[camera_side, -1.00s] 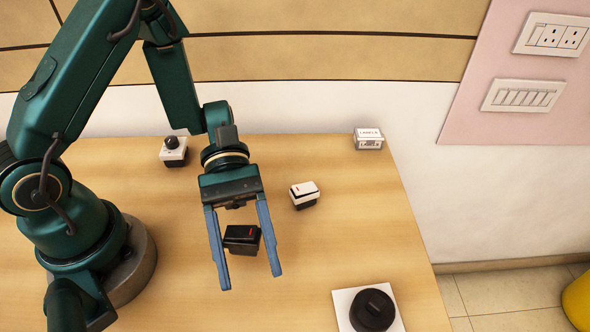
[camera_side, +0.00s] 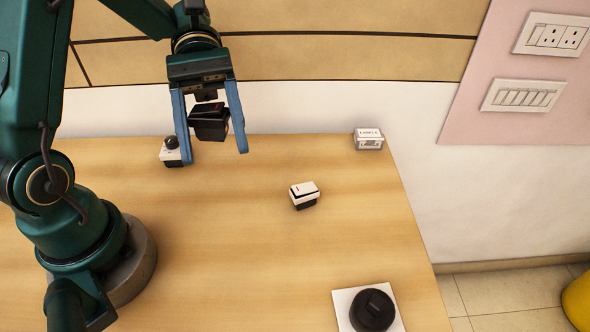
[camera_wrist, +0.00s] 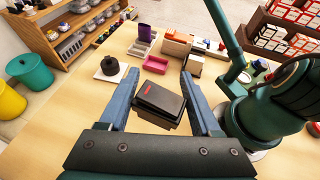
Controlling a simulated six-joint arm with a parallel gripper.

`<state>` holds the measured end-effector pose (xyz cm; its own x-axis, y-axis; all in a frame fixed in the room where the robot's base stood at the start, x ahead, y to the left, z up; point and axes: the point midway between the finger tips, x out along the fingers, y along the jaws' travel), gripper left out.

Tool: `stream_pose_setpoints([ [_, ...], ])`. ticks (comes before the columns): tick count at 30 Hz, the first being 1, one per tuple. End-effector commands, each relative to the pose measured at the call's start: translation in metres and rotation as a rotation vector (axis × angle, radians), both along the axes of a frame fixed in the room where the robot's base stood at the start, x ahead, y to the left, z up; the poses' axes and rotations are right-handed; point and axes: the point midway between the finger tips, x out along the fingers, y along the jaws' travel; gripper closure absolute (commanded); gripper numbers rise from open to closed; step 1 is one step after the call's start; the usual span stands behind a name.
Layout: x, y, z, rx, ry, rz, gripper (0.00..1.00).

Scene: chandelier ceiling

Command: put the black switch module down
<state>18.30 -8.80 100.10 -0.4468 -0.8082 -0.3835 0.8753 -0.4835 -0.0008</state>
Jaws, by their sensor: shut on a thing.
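The black switch module (camera_side: 209,121) is a small dark block held up in the air between the fingers of my gripper (camera_side: 212,136). In the wrist view the black switch module (camera_wrist: 158,105) shows a red mark on its top face, and it sits between the two blue fingers of my gripper (camera_wrist: 158,92). The module looks slightly tilted. My gripper is shut on it, well above the back left part of the wooden table (camera_side: 240,240). The finger contact is not clear in the side view.
A white switch module (camera_side: 304,195) stands mid-table. A white module with a black knob (camera_side: 173,151) stands behind my left finger. A labelled box (camera_side: 369,139) is at the back right. A black round thing (camera_side: 372,310) sits on a white plate (camera_side: 343,299) at front. The table's middle is largely clear.

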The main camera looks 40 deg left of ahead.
Motion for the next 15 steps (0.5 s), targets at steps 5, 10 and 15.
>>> stream_pose_setpoints([
  [5,0.001,0.0,0.037,0.003,-0.008,0.0,0.89],
  [10,-0.014,0.003,0.032,-0.002,0.007,-0.094,0.89],
  [15,-0.033,0.014,0.011,-0.002,0.005,-0.257,0.89],
])
